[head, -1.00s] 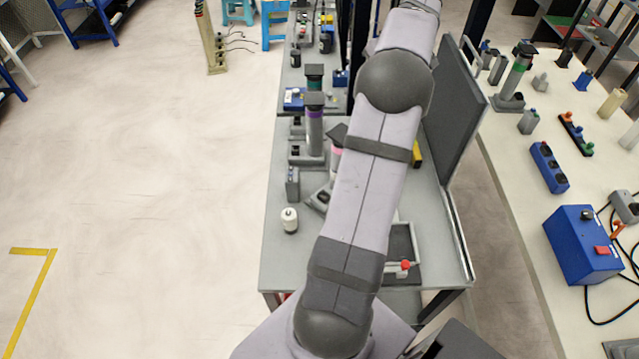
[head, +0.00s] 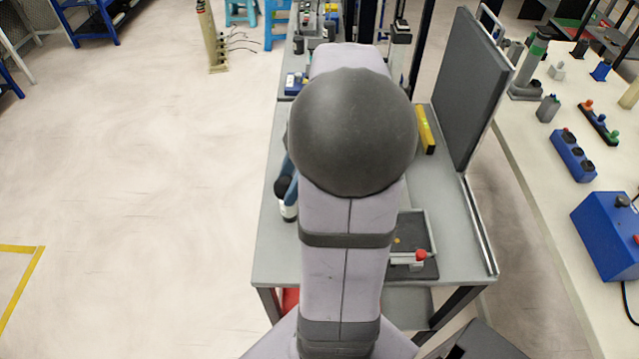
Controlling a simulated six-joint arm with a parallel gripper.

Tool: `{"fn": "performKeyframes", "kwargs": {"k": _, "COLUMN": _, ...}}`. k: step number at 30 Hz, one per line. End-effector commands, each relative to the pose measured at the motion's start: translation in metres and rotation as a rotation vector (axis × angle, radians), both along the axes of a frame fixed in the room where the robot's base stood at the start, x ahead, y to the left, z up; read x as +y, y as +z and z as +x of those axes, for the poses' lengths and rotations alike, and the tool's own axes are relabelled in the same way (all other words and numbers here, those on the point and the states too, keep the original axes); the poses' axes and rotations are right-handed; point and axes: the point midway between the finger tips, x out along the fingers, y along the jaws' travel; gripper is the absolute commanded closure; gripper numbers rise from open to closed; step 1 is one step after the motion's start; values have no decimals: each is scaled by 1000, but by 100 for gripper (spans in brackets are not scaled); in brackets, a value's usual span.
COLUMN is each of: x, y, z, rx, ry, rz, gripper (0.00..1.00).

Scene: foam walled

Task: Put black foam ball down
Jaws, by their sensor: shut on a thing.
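A dark round thing that looks like the black foam ball (head: 282,187) shows at the left side of the grey table, just left of my arm. My gripper (head: 288,183) is partly in view as blue fingers beside my arm, shut on this ball. The rest of the gripper is hidden behind my arm's large dark joint. A small white cylinder (head: 287,211) stands on the table directly below the ball in the picture. I cannot tell whether the ball touches it.
A dark tray (head: 431,266) with a red-knobbed part (head: 421,255) lies right of my arm. My arm hides the table's middle. The near left corner (head: 272,255) is clear.

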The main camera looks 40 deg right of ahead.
Motion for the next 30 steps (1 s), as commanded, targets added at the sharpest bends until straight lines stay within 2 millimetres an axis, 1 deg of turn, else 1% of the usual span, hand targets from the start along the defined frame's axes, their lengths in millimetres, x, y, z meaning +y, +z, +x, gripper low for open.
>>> {"fn": "performKeyframes", "kwargs": {"k": 1, "x": 14, "y": -16, "z": -8, "rx": 0, "ry": 71, "rz": -1, "gripper": 86}}
{"fn": "performKeyframes", "kwargs": {"k": 3, "x": 29, "y": -25, "z": -18, "rx": -2, "ry": 157, "rz": -2, "gripper": 86}}
{"fn": "performKeyframes", "kwargs": {"k": 6, "x": 46, "y": -35, "z": -30, "rx": -1, "ry": 253, "rz": -1, "gripper": 86}}
{"fn": "performKeyframes", "kwargs": {"k": 9, "x": 56, "y": -40, "z": -38, "rx": -3, "ry": 313, "rz": -1, "gripper": 86}}
{"fn": "performKeyframes", "kwargs": {"k": 12, "x": 61, "y": -42, "z": -41, "rx": -3, "ry": 342, "rz": -2, "gripper": 86}}
{"fn": "performKeyframes", "kwargs": {"k": 16, "x": 62, "y": -43, "z": -43, "rx": -2, "ry": 354, "rz": -2, "gripper": 86}}
{"fn": "performKeyframes", "kwargs": {"k": 19, "x": 62, "y": -49, "z": -43, "rx": -1, "ry": 352, "rz": 0, "gripper": 86}}
{"fn": "performKeyframes", "kwargs": {"k": 27, "x": 62, "y": -89, "z": -43, "rx": 0, "ry": 350, "rz": 2, "gripper": 86}}
{"fn": "performKeyframes", "kwargs": {"k": 30, "x": 62, "y": -100, "z": -43, "rx": -2, "ry": 349, "rz": 1, "gripper": 86}}
